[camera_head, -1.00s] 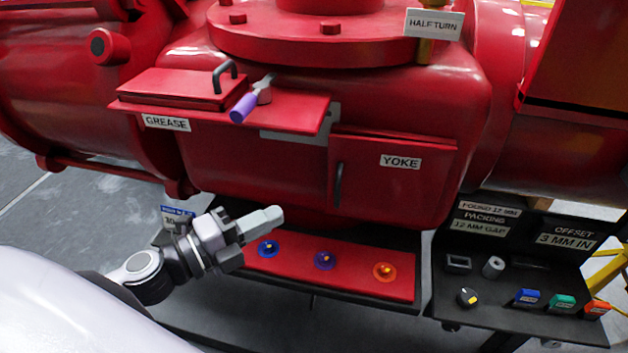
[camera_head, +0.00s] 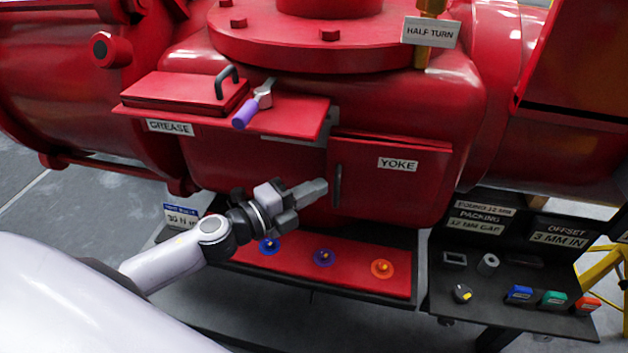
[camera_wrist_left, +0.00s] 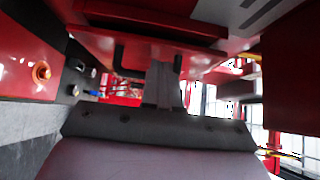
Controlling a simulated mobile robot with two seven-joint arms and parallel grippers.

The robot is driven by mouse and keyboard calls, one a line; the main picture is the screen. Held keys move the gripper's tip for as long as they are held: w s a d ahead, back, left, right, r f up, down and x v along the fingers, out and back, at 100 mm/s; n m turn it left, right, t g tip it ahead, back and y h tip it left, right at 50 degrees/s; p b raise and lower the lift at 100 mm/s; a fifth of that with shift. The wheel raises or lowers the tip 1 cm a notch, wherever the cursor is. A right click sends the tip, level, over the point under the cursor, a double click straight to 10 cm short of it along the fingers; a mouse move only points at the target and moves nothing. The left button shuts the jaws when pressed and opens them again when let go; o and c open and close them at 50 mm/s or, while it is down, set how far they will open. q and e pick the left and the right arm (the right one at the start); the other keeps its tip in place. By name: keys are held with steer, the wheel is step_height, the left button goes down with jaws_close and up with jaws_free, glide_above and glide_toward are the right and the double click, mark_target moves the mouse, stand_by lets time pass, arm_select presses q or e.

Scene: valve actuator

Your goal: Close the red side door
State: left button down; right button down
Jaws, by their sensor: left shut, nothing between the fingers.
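The red side door (camera_head: 395,190) labelled YOKE is on the front of the red actuator body, with a dark vertical handle (camera_head: 338,186) at its left edge. The door looks flush or nearly flush; I cannot tell if a small gap is left. My left gripper (camera_head: 322,187) is shut and empty, its fingertips just left of the handle; contact cannot be told. In the left wrist view, the shut fingers (camera_wrist_left: 163,85) point forward beneath red surfaces. My right gripper is not in view.
Left of the door, a GREASE shelf (camera_head: 290,117) juts out, with a purple-handled tool (camera_head: 250,106) on it. Below lies a red tray (camera_head: 350,278) with three coloured discs. A dark bench (camera_head: 500,300) with small blocks stands at the right.

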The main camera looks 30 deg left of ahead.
arm_select(q)
steer(key=shift+w+a, duration=0.25)
steer(key=shift+w, duration=0.6)
steer(key=shift+w+a+f+b, duration=0.15)
steer(key=shift+w+b, duration=0.2)
steer(key=shift+w, duration=0.1)
steer(key=shift+w+a+m+g+h, duration=0.3)
steer(key=shift+w+m+g+h, duration=0.2)
steer(key=shift+w+m+h, duration=0.25)
steer(key=shift+s, duration=0.1)
